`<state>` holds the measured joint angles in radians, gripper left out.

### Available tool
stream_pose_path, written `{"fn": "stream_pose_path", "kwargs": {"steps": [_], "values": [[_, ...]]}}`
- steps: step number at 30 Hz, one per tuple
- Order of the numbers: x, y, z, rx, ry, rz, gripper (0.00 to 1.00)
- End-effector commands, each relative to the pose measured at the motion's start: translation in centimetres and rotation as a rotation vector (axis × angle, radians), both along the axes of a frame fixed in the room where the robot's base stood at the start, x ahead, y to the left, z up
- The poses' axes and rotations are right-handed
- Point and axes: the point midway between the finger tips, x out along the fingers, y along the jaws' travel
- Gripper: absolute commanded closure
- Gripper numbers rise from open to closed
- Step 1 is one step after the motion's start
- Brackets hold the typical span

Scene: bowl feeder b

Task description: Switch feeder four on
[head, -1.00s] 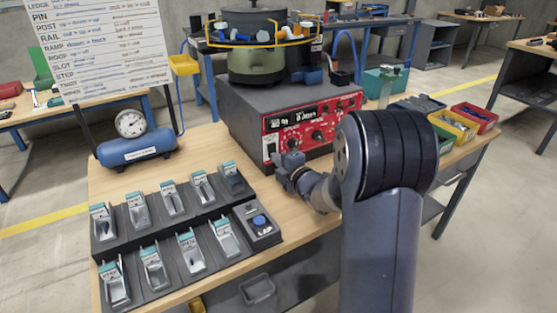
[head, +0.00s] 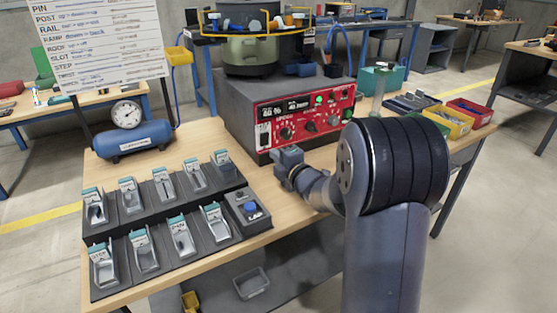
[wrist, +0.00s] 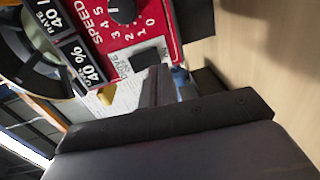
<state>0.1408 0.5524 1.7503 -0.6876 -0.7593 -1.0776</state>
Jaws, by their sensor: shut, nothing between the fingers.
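The bowl feeder stands on the table as a grey control box (head: 240,105) with a red front panel (head: 340,103) and a dark bowl on a green drum (head: 252,56). Lit displays and green lamps show on the panel. A dark rocker switch with a white plate (head: 264,134) is at the panel's left end; the wrist view shows a "DRIVE" label (wrist: 124,69) by a dark switch (wrist: 148,57). My gripper (head: 284,157) is in front of the panel's lower left, slightly apart from it. Its dark fingers (wrist: 156,84) are shut and empty. No feeder number is readable.
Two rows of small labelled bins (head: 145,250) and a small box with a blue button (head: 250,208) stand at the front left. A blue tank with a gauge (head: 135,139) is behind them. Coloured trays (head: 450,120) are at the right. Bare tabletop lies left of the feeder.

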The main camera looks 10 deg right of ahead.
Motion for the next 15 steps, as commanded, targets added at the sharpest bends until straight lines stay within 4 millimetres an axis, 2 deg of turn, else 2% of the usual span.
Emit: {"fn": "stream_pose_path", "kwargs": {"steps": [8,15], "values": [[-3.5,-1.2,-0.5,0.001,0.002,-0.003,1.00],[-7.3,-2.4,-1.0,0.001,0.001,-0.003,1.00]]}}
